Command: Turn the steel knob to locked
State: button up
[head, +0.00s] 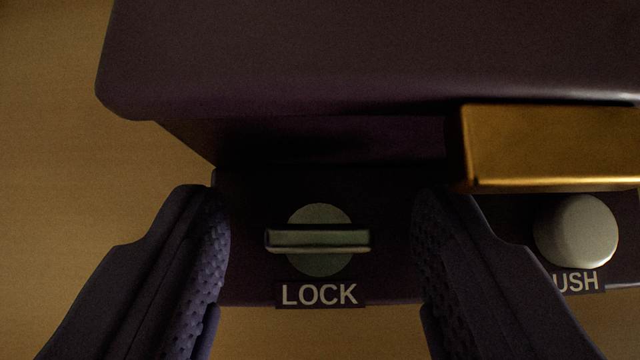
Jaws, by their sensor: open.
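The steel knob (318,240) is a grey-green disc with a raised flat bar across it. The bar lies horizontal in the head view. A label reading LOCK (319,294) sits just below the knob. My gripper (322,225) is open, with one dark, bumpy-padded finger on each side of the knob. There is a clear gap between each finger and the ends of the bar. How far the fingertips are from the panel in depth is hard to tell.
The dark purple suitcase (360,55) fills the top and middle. A brass-coloured block (550,148) juts out at the upper right. Below it is a pale round button (577,231) with a partly hidden label ending in USH. Bare wooden floor (60,150) lies at the left.

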jog(key=shift+w, duration=0.1)
jog(key=c, duration=1)
jog(key=shift+a+m+h+p, duration=0.15)
jog(key=shift+m+h+p, duration=0.2)
jog(key=shift+p, duration=0.2)
jog(key=shift+c, duration=0.3)
jog(key=shift+m, duration=0.35)
jog(key=o, duration=1.1)
jog(key=shift+c, duration=0.2)
